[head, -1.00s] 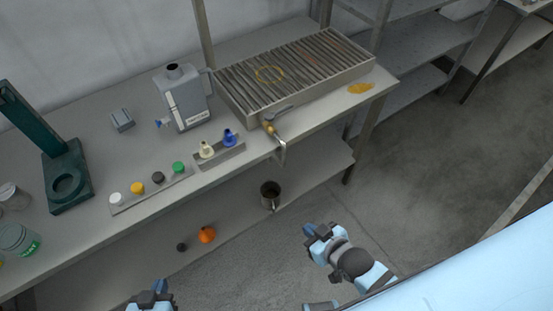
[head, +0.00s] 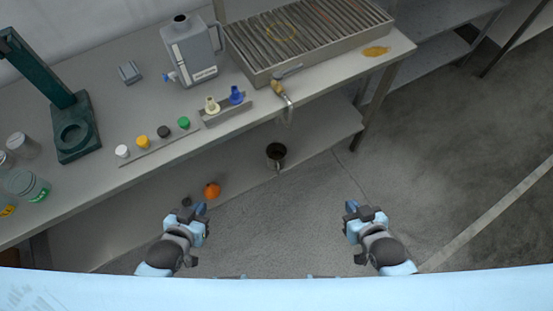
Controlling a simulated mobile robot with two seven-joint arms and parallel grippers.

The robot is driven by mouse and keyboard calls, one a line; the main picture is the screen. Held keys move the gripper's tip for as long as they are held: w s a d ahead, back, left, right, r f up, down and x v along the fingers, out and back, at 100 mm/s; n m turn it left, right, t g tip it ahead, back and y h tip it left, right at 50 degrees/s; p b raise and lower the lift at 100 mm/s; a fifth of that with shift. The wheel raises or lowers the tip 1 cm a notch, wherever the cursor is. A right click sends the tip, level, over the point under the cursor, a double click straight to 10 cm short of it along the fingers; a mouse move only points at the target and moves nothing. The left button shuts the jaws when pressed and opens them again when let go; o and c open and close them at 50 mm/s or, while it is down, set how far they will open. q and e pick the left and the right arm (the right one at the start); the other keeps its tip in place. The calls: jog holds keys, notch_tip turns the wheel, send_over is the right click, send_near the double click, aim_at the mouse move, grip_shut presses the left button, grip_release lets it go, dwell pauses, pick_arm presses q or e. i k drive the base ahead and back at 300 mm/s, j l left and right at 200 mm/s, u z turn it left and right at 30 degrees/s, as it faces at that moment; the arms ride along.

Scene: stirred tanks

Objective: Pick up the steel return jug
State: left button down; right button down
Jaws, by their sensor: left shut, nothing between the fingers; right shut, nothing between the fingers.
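The steel return jug (head: 276,153) stands on the lower shelf of the bench, below the brass-coloured tap (head: 278,90) of the slatted tray. Its dark open mouth faces up and its handle shows at the front. My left gripper (head: 201,212) is shut and empty, in front of the lower shelf and left of the jug, near the orange object. My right gripper (head: 351,208) is shut and empty, over the floor to the right of the jug. Both grippers are apart from the jug.
An orange round object (head: 211,190) and a small dark one (head: 187,202) lie left of the jug. The bench top (head: 130,105) overhangs the lower shelf (head: 325,135). A grey canister (head: 191,50) stands above. Floor (head: 285,215) between my grippers is clear.

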aim_at(275, 152)
jog(key=i+l, duration=0.1)
jog(key=l, duration=0.3)
jog(key=i+l, duration=0.1)
jog(key=l, duration=0.3)
jog(key=i+l, duration=0.1)
jog(key=l, duration=0.3)
jog(key=i+l, duration=0.15)
jog(key=l, duration=0.25)
jog(key=l+u, duration=0.15)
jog(key=u, duration=0.25)
jog(key=l+u, duration=0.1)
jog(key=u, duration=0.35)
jog(key=l+u, duration=0.15)
jog(key=u, duration=0.25)
jog(key=i+j+u, duration=0.1)
jog(key=i+u, duration=0.15)
jog(key=u, duration=0.15)
jog(key=i+u, duration=0.2)
jog(key=u, duration=0.2)
